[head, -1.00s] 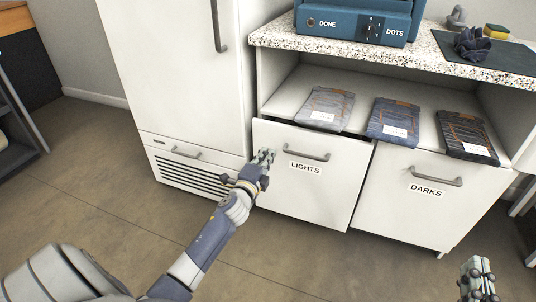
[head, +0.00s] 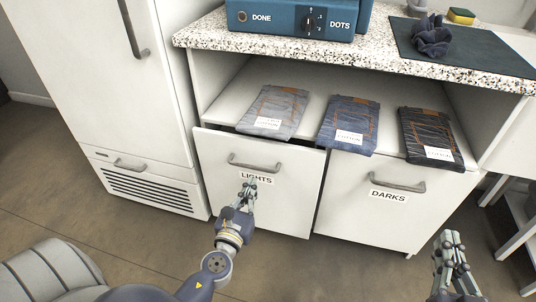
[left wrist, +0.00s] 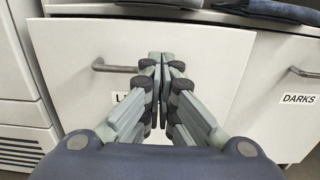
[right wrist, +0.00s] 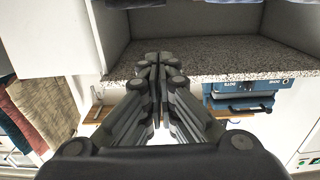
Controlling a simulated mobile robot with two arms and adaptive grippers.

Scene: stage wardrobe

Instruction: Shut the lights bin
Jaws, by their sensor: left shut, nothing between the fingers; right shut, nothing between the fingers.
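The lights bin (head: 300,197) is a white tilt-out front with a bar handle and a LIGHTS label. It stands slightly ajar, with a dark gap along its top and its edge proud of the darks bin (head: 375,220). My left gripper (head: 249,184) is shut and empty, in front of the bin at the label, below the handle (head: 255,163). The left wrist view shows the shut fingertips (left wrist: 162,60) over the bin front (left wrist: 215,60), partly hiding the label; I cannot tell whether they touch. My right gripper (head: 449,240) is shut and empty at the lower right, apart from the bins.
Three folded jeans with tags, including a grey pair (head: 275,108), lie on the shelf above the bins. A blue machine (head: 290,18) and a dark mat (head: 470,48) are on the speckled counter (head: 210,38). A white cabinet (head: 95,70) stands left. Floor in front is clear.

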